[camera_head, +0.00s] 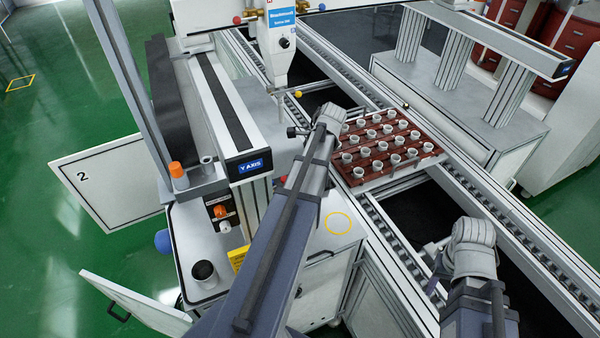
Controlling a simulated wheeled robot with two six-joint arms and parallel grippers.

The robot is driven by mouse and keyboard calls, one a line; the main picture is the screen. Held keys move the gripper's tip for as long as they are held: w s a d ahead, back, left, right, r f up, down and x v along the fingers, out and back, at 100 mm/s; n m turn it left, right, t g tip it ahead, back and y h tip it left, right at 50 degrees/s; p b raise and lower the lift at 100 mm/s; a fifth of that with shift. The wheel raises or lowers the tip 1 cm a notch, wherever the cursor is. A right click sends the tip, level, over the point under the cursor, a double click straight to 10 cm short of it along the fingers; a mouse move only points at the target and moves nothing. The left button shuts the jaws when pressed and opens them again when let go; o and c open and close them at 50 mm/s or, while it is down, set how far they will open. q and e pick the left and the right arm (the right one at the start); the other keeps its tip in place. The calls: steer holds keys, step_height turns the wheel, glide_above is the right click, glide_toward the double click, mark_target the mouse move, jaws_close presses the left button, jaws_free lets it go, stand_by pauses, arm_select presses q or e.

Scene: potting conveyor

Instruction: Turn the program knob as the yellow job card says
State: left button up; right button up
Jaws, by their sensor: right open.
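A small dark control panel (220,212) on the near cabinet carries an orange control (220,211) and a pale round knob (225,227) below it. I cannot tell how the knob is set. The yellow job card (237,258) is on the cabinet below the panel; its writing is too small to read. My left arm reaches up past the panel's right side, and its gripper (293,132) is beyond the panel, too unclear to tell its state. My right gripper (436,256) is open over the near conveyor rail, away from the panel.
A red-brown tray (349,180) with several pale pots stands on the conveyor. The Y-axis beam (240,163) overhangs behind the panel. A yellow ring (338,223) marks clear cabinet top.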

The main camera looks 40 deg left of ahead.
arm_select(q)
jaws_close()
steer(key=shift+m, duration=0.3)
